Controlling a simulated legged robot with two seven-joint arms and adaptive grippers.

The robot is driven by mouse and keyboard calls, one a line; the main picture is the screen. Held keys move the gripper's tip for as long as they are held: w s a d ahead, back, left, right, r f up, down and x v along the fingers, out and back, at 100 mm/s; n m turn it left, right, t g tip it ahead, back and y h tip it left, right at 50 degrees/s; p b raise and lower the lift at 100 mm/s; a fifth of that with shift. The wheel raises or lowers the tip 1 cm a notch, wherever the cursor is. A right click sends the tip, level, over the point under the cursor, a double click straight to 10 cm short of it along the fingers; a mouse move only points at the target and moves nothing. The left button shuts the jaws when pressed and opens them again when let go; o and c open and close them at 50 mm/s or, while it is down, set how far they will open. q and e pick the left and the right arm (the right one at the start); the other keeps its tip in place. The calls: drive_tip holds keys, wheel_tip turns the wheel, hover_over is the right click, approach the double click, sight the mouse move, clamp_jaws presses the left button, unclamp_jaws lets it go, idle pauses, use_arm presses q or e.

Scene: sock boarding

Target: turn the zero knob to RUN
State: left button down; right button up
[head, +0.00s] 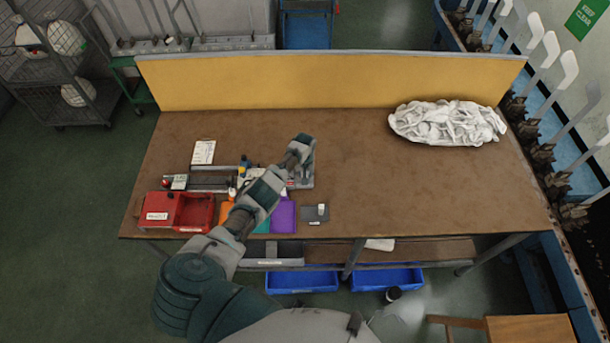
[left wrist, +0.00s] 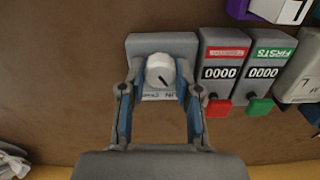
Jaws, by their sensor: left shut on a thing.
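The zero knob (left wrist: 160,70) is a round white dial with a dark pointer line, on a grey box (left wrist: 135,48) in the left wrist view. Its pointer slants toward the lower right of that view. The lettering below the knob is upside down and partly covered, so I cannot read it fully. My left gripper (left wrist: 160,80) is shut on the knob, one finger on each side. In the head view my left arm reaches over the bench and its wrist hides the knob. My right gripper is in neither view.
Two counters reading 0000, one with a red button (left wrist: 219,108) and one with a green button (left wrist: 260,107), stand beside the knob box. A red bin (head: 158,206) sits at the bench's front left. A white cloth heap (head: 447,123) lies at back right.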

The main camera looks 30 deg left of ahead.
use_arm(q)
drive_tip(key=shift+n, duration=1)
drive_tip(key=c, duration=0.8)
unclamp_jaws()
drive_tip(key=shift+r, duration=0.15)
wheel_tip(320, 180, up, 12)
drive_tip(key=shift+w+f, duration=0.1)
drive_tip(key=shift+f, duration=0.1)
drive_tip(key=shift+f, duration=0.1)
